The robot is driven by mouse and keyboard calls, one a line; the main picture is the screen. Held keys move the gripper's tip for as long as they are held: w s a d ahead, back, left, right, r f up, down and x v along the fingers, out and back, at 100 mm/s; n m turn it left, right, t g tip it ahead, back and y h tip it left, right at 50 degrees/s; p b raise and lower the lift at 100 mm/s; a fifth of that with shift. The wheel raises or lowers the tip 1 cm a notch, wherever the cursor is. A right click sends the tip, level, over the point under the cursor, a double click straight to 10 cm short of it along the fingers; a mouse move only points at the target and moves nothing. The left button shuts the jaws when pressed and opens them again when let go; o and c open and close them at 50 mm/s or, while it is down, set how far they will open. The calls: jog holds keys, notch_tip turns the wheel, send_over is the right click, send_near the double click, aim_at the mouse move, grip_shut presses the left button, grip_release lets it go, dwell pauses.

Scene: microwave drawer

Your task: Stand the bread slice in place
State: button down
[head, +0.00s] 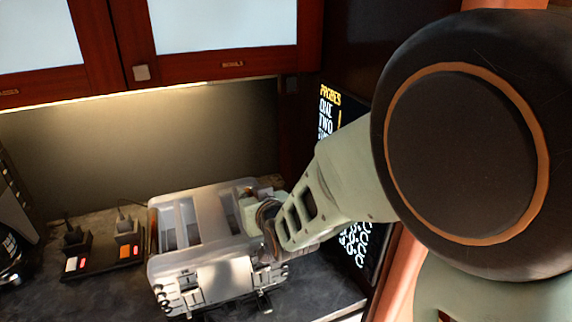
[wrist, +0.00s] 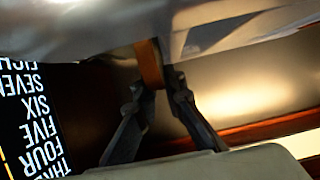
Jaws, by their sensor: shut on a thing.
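A brown bread slice (wrist: 149,62) shows edge-on in the wrist view, between the fingertips of my gripper (wrist: 157,84). My gripper is shut on it. Its upper part meets or passes behind a shiny metal surface (wrist: 90,30), and I cannot tell whether they touch. In the head view a silver toaster (head: 222,208) with long slots in its top stands on the counter. My gripper (head: 256,207) is at the toaster's right end, close to its top. The slice is mostly hidden there by the gripper and arm.
Plugs on a black socket strip (head: 104,264) with lit switches are left of the toaster. A dark appliance (head: 10,258) stands at the left edge. Red-framed cabinets (head: 225,72) hang above. A dark panel with lettering (head: 330,118) is behind my arm. Dark counter (head: 325,288) is bare at front right.

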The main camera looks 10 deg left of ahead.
jog(key=shift+f, duration=0.15)
jog(key=c, duration=2)
grip_release()
